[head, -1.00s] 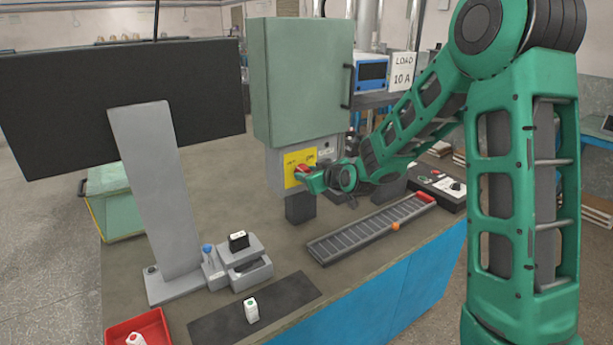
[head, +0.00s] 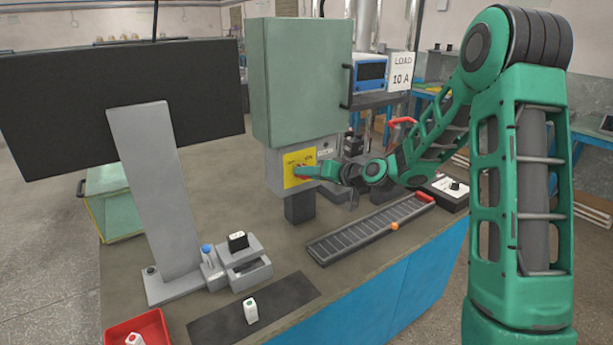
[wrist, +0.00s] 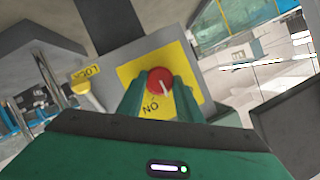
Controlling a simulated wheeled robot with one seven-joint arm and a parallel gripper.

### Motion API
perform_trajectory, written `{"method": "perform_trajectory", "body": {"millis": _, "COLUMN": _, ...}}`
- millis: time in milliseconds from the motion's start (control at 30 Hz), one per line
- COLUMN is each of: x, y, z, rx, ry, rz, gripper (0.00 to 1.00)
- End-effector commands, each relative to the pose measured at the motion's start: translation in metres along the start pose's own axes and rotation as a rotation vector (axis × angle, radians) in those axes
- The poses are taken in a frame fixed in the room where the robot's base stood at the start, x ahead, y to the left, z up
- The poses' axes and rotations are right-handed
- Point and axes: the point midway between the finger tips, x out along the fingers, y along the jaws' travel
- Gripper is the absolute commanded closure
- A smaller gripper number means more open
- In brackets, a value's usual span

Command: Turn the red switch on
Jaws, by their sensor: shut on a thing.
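The red switch (wrist: 160,80) is a round red knob with a pale line on a yellow plate (wrist: 195,82). In the wrist view the line points down and slightly right, near the letters ON, which appear upside down. My gripper (wrist: 160,92) has one finger on each side of the knob and is shut on it. In the head view my gripper (head: 305,172) is at the yellow plate (head: 290,181), below the green cabinet (head: 298,85), and covers part of the knob.
A black tray of slats (head: 370,229) lies below my forearm, with an orange ball (head: 395,226) at its front edge. A dark monitor (head: 60,105) stands at left. A red bin (head: 120,328) and a white battery (head: 250,310) are near the front.

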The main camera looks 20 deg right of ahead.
Motion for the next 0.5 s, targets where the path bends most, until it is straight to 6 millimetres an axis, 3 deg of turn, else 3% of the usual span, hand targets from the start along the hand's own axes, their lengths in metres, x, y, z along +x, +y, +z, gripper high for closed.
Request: {"method": "perform_trajectory", "body": {"millis": 500, "x": -0.0002, "y": 0.0088, "z": 0.0003, "rx": 0.447, "ry": 0.004, "rz": -0.179, "gripper": 0.90}}
